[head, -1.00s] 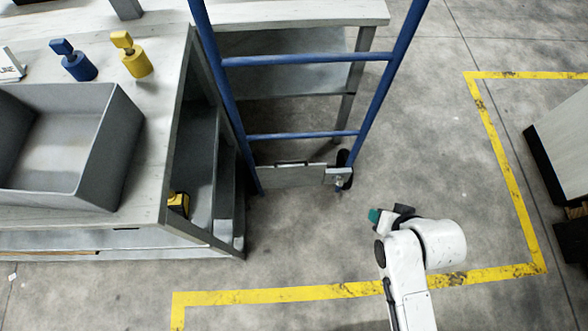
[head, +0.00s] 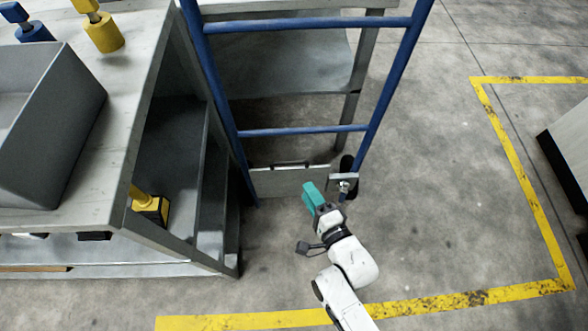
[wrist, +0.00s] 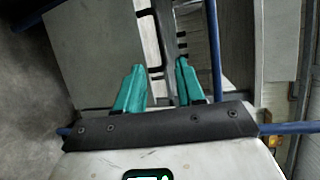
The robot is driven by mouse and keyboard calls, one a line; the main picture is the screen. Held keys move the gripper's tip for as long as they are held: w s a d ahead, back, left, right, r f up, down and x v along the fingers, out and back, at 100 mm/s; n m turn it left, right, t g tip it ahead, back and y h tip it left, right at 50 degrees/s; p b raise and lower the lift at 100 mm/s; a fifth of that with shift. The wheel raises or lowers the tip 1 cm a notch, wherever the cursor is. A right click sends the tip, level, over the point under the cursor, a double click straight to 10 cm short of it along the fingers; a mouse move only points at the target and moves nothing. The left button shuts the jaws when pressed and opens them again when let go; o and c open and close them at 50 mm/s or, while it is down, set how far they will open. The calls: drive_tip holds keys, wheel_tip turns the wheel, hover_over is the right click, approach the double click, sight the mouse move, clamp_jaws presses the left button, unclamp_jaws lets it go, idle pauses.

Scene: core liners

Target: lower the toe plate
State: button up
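The toe plate (head: 290,182) is a grey panel with a dark handle slot at its top edge. It stands folded up between the blue rails at the foot of a blue hand-truck frame (head: 310,131). My gripper (head: 312,198) has teal fingers and is in front of the plate's right part, overlapping it in the head view. Whether it touches the plate is not clear. In the wrist view my gripper (wrist: 160,85) shows its two fingers apart with nothing evidently held between them.
A workbench (head: 140,90) with a grey bin (head: 60,130) stands to the left, with a yellow-and-black item (head: 150,207) on its lower shelf. A black wheel (head: 347,165) is at the frame's right foot.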

sight(294, 169)
drive_tip(key=shift+x, duration=5)
drive_tip(key=shift+c, duration=0.5)
clamp_jaws()
